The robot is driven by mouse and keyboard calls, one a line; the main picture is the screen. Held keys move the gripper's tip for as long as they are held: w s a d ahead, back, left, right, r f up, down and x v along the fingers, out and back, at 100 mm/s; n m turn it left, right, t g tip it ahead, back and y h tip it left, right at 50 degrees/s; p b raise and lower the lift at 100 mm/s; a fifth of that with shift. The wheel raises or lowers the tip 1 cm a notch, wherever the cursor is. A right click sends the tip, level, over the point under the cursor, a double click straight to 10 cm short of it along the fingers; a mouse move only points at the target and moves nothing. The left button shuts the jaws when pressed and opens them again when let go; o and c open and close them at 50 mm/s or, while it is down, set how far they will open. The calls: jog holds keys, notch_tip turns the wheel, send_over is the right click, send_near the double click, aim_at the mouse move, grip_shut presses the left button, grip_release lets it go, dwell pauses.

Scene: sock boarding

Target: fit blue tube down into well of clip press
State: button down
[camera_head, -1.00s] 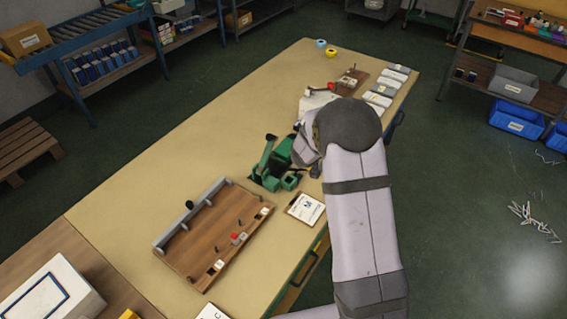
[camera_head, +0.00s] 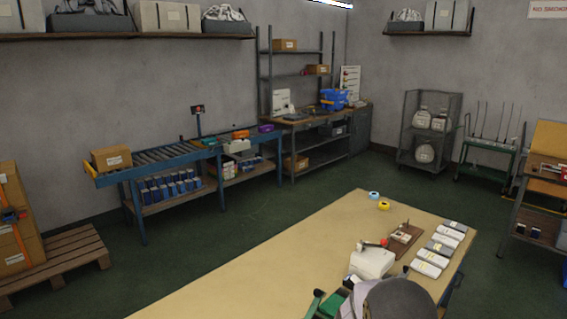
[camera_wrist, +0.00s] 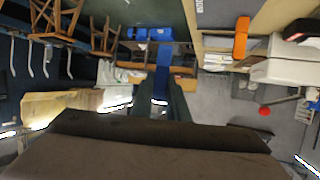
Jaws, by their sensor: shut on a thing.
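My gripper (camera_wrist: 160,99) shows in the wrist view as dark fingers in the upper middle, shut on a narrow blue piece that appears to be the blue tube (camera_wrist: 163,68). Its far end points up in the picture. The wrist view does not show the well. In the head view only part of a green device (camera_head: 328,304), apparently the clip press, shows at the bottom edge, left of my arm. The rest of it is cut off or hidden. My gripper's fingers and the tube do not show in the head view.
The bench top (camera_head: 290,255) is clear at left. A white machine (camera_head: 371,262) stands behind the green device. A brown board (camera_head: 404,240), several grey and white packs (camera_head: 441,248), and a yellow tape roll (camera_head: 384,206) lie toward the bench's far end. A roller conveyor (camera_head: 165,153) stands beyond.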

jog(key=s+a+m+g+h+p, duration=0.15)
jog(key=s+a+p, duration=0.3)
jog(key=s, duration=0.85)
jog(key=s+a+r+n+t+y+p, duration=0.1)
jog(key=a+r+n+t+y+p, duration=0.1)
jog(key=a+r+p, duration=0.5)
jog(key=s+a+r+n+t+y+p, duration=0.1)
jog(key=a+r+n+t+p, duration=0.3)
jog(key=a, duration=0.6)
jog(key=w+a+f+n+t+y+b, duration=0.1)
jog(key=w+a+f+n+y+b, duration=0.25)
jog(key=w, duration=0.75)
jog(key=w+a+r+n+t+y+b, duration=0.1)
jog(key=w+a+n+t+y+b, duration=0.15)
jog(key=w+a+y+b, duration=0.6)
jog(key=w+a+f+n+t+p, duration=0.15)
jog(key=w+a+n, duration=0.25)
jog(key=w, duration=0.9)
jog(key=n+g+y+b, duration=0.2)
jog(key=n+y+b, duration=0.2)
jog(key=b, duration=0.6)
send_over(328, 290)
jog(key=shift+f, duration=7.95)
